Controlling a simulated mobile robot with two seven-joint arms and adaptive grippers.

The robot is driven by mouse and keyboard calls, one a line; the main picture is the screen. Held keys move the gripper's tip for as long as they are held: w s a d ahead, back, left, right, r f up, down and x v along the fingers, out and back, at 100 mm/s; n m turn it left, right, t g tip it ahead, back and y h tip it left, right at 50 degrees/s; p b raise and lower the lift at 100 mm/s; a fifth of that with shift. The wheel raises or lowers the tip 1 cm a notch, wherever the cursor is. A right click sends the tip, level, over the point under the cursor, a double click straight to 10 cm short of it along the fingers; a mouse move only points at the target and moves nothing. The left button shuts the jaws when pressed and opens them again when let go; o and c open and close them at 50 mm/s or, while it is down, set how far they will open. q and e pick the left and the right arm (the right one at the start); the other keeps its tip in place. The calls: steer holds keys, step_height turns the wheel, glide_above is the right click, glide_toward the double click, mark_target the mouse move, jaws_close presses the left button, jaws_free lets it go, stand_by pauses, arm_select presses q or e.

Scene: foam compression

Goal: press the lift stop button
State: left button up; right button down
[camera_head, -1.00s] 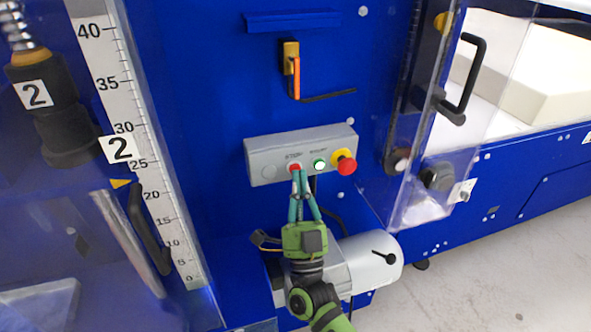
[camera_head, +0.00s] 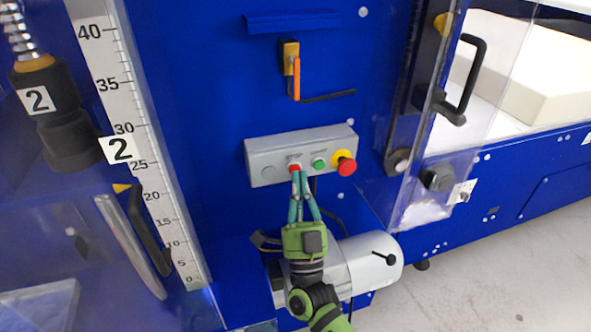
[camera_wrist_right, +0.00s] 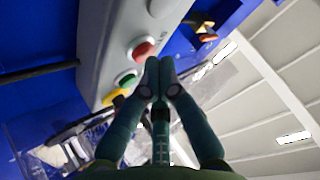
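The red stop button (camera_head: 294,168) sits on the grey control box (camera_head: 262,158) on the blue machine front, left of the green button (camera_head: 319,163). My right gripper (camera_head: 299,172) has its fingertips together at the stop button, partly covering it in the head view. In the right wrist view the shut fingertips (camera_wrist_right: 160,66) lie right beside the red stop button (camera_wrist_right: 143,50); whether they touch it I cannot tell. Nothing is held between the fingers. My left gripper is not in view.
A red emergency knob (camera_head: 346,166) on a yellow collar sits right of the green button. A white motor housing (camera_head: 375,262) lies below the box. A black door handle (camera_head: 467,75) and clear panel stand right. A vertical scale (camera_head: 140,140) is at left.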

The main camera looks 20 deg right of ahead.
steer(key=s+p, duration=0.2)
steer(key=s, duration=0.4)
stand_by(0.3)
steer(key=shift+d, duration=0.1)
stand_by(0.6)
